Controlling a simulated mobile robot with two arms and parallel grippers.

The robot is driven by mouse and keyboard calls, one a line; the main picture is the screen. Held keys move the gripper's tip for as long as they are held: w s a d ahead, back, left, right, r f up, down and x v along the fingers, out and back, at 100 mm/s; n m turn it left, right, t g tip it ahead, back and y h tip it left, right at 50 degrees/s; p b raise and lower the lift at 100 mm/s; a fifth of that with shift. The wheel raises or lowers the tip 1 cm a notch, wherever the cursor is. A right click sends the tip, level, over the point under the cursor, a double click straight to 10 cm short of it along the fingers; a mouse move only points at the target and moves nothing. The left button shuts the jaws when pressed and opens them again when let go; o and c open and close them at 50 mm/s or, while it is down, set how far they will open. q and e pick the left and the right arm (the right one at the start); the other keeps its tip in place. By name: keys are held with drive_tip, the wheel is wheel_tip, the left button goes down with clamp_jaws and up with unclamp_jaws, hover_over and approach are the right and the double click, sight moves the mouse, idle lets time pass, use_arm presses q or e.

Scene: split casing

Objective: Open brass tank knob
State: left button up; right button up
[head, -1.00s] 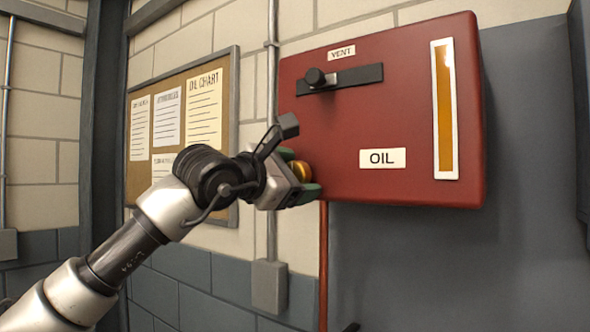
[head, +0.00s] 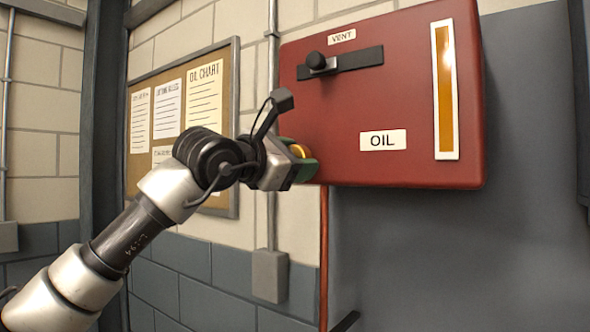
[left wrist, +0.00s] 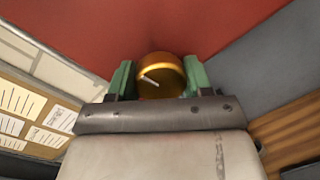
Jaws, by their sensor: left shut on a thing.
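The brass knob (left wrist: 161,76) is a round, gold-coloured knob with a pale mark on its face, seen in the left wrist view against the red tank. My left gripper (left wrist: 158,82) has its two green-padded fingers shut on it, one on each side. In the head view the knob (head: 299,151) shows only in part between the fingers of my left gripper (head: 302,160), at the lower left of the red tank (head: 420,90). My right gripper is not in view.
The tank carries a black vent slider (head: 340,62), an OIL label (head: 383,140) and an amber sight gauge (head: 445,90). A red pipe (head: 323,255) runs down below it. A notice board (head: 233,130) hangs on the wall to the left.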

use_arm(q)
drive_tip(key=n+b, duration=0.6)
drive_tip(key=shift+d+f+t+b, duration=0.1)
drive_tip(key=shift+f+t+b, duration=0.2)
drive_tip(key=shift+t+b, duration=0.1)
drive_tip(key=shift+n+b, duration=0.8)
drive_tip(key=shift+n, duration=0.4)
drive_tip(key=n+t+b, duration=0.1)
drive_tip(key=n+b, duration=0.2)
drive_tip(key=n, duration=0.1)
drive_tip(key=shift+s+r+n, duration=0.1)
drive_tip(key=shift+n, duration=0.3)
drive_tip(key=shift+r+n+y+b, duration=0.2)
drive_tip(key=shift+n+y+b, duration=0.3)
drive_tip(key=shift+n+b, duration=0.95)
drive_tip(key=shift+r+n+p, duration=0.1)
drive_tip(key=shift+n+p, duration=0.2)
drive_tip(key=shift+n, duration=0.35)
drive_tip(key=o, duration=0.9)
